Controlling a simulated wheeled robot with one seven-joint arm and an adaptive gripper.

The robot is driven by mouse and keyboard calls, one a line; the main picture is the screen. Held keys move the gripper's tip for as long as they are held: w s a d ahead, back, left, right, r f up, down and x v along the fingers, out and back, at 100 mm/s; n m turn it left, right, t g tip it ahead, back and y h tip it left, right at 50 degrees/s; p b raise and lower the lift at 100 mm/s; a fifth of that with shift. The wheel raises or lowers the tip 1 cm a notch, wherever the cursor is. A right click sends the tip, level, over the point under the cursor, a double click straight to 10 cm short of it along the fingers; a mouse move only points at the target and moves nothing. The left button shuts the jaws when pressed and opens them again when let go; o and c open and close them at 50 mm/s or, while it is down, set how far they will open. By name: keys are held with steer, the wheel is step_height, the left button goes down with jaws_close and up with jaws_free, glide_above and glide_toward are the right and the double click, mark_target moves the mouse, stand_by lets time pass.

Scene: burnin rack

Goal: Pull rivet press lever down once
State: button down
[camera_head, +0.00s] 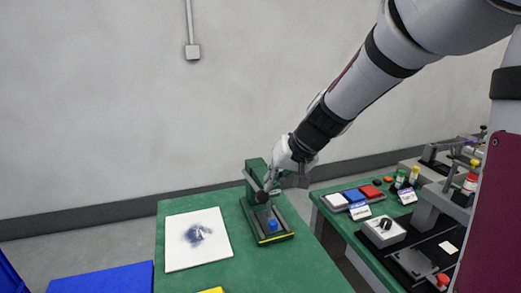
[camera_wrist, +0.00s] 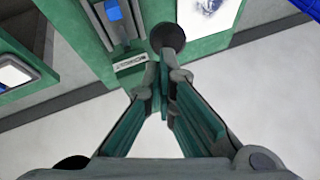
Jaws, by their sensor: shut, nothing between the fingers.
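The green rivet press (camera_head: 257,173) stands on the green table in the head view. A blue part (camera_head: 272,224) sits low at its front, and it also shows at the top of the wrist view (camera_wrist: 113,10). The lever's dark round knob (camera_head: 262,197) is in front of the press; the wrist view shows the knob (camera_wrist: 167,37) just beyond my fingertips. My gripper (camera_head: 271,184) reaches in from the upper right, close beside the knob. In the wrist view my gripper (camera_wrist: 164,78) has its fingers together and empty. Whether they touch the knob or lever I cannot tell.
A white board with a dark smudge (camera_head: 183,258) lies left of the press. A blue bin (camera_head: 100,280) is at the lower left. A second green bench (camera_head: 335,222) at the right carries coloured trays, bottles and fixtures. A gap separates the two benches.

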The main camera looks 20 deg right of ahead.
steer(key=shift+s+f+b, duration=0.2)
steer(key=shift+f+b, duration=0.55)
steer(key=shift+f, duration=0.05)
steer(key=shift+s+f+b, duration=0.2)
steer(key=shift+f+b, duration=0.55)
steer(key=shift+b, duration=0.05)
steer(key=shift+s+f+b, duration=0.2)
steer(key=shift+f+b, duration=0.55)
steer(key=shift+f, duration=0.05)
steer(key=shift+r, duration=0.1)
steer(key=p+v, duration=0.4)
steer(key=v, duration=0.9)
steer(key=shift+d, duration=0.35)
steer(key=s+a+r+h+p, duration=0.1)
steer(key=s+p, duration=0.1)
steer(key=s, duration=0.6)
steer(key=s+a+r+n+g+h+p, duration=0.1)
steer(key=s+a+p, duration=0.1)
steer(key=s, duration=0.6)
steer(key=s+a+r+n+h+p, duration=0.1)
steer(key=s+a+r+p, duration=0.1)
steer(key=s, duration=0.6)
steer(key=shift+g+p, duration=0.4)
steer(key=shift+p, duration=0.35)
